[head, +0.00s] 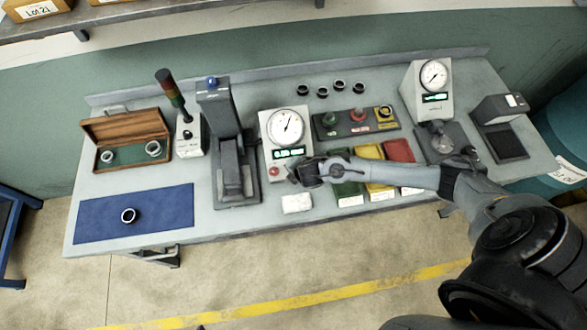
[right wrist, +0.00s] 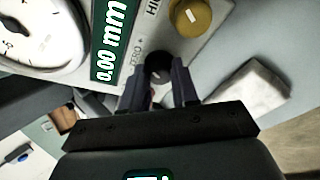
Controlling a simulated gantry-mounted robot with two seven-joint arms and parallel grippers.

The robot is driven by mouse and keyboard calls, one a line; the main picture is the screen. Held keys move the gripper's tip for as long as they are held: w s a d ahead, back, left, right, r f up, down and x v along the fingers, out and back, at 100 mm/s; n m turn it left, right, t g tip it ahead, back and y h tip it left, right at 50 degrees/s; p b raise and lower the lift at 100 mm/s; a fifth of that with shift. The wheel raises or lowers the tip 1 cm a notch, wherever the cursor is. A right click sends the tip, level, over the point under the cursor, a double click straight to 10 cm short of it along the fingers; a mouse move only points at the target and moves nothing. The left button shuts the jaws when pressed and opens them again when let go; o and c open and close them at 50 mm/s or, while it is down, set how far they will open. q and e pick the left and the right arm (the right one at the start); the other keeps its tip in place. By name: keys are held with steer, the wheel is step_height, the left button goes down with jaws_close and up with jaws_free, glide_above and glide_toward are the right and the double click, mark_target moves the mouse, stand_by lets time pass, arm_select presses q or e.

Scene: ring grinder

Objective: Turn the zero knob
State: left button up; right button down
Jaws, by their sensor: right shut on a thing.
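The zero knob (right wrist: 158,67) is a small dark round knob beside the printed word ZERO in the right wrist view. It sits on the light grey front of the gauge box (head: 265,140). My right gripper (right wrist: 158,86) is shut on the knob, with one finger on each side. In the head view my right gripper (head: 297,174) is at the lower front of the gauge box and hides the knob. The green-lit display (right wrist: 113,42) reads 0.00 mm in the right wrist view. The dial (right wrist: 38,28) lies beside it. My left gripper is not in view.
An ochre round button (right wrist: 190,16) is close to the knob. A white block (head: 297,204) lies in front of the gauge box. A grey press (head: 230,150) stands left of it. Green, yellow and red trays (head: 400,152) lie under and beside my right forearm.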

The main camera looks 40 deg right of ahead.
stand_by(0.4)
steer(key=c, duration=0.8)
jaws_free()
steer(key=shift+c, duration=0.2)
steer(key=p+v, duration=0.2)
steer(key=v, duration=0.8)
steer(key=shift+s+r, duration=0.2)
steer(key=shift+r, duration=0.15)
